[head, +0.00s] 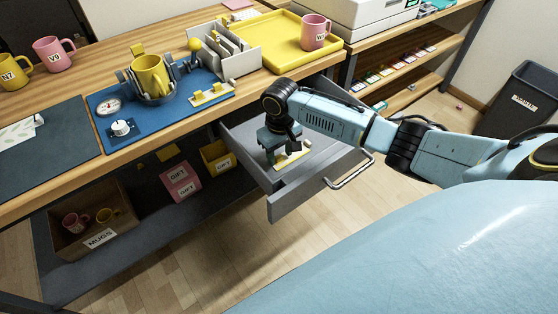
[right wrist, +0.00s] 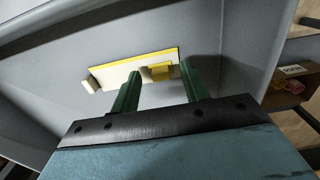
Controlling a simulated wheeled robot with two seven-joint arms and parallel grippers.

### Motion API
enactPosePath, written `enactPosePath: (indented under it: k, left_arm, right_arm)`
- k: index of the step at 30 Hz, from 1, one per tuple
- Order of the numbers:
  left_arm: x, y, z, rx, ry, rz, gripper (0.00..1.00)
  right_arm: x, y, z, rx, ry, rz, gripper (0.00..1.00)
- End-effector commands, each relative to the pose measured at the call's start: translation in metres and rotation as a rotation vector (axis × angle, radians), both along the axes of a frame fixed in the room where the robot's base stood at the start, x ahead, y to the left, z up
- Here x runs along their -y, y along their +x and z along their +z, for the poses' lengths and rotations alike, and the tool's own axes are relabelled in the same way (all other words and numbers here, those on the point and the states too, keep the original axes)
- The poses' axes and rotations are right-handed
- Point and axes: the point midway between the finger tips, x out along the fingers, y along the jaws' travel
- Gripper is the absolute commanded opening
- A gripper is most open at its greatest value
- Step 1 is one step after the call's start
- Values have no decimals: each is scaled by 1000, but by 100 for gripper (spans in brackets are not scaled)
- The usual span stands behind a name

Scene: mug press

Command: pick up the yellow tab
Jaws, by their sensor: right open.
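My right gripper (head: 279,148) reaches down into the open grey drawer (head: 318,160). In the right wrist view its two green fingers (right wrist: 159,70) are apart, with nothing held. A yellow tab (right wrist: 161,72) sits on a pale strip with a yellow edge (right wrist: 125,68) in the drawer. The tab appears between the fingertips in that view; I cannot tell whether they touch it. The strip (head: 292,158) also shows in the head view beside the gripper, which hides part of it. My left gripper is out of view.
Drawer walls surround the gripper, with a handle (head: 349,172) at the front. Above is the wooden bench with a blue mat (head: 150,127), a yellow mug (head: 150,74) in a press and a yellow tray (head: 277,37). Another strip with yellow pieces (head: 211,95) lies on the mat.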

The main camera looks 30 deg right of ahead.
Motion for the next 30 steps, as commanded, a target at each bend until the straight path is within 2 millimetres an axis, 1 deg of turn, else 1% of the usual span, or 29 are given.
enactPosePath:
  k: [3,11,20,30]
  left_arm:
    - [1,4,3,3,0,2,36]
    - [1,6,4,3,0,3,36]
    - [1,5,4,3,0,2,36]
    - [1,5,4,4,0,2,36]
  right_arm:
    - [0,0,-6,0,0,1,45]
    - [0,0,-6,0,-1,0,45]
    - [0,0,-6,0,-1,0,6]
    - [0,0,-5,0,-1,0,6]
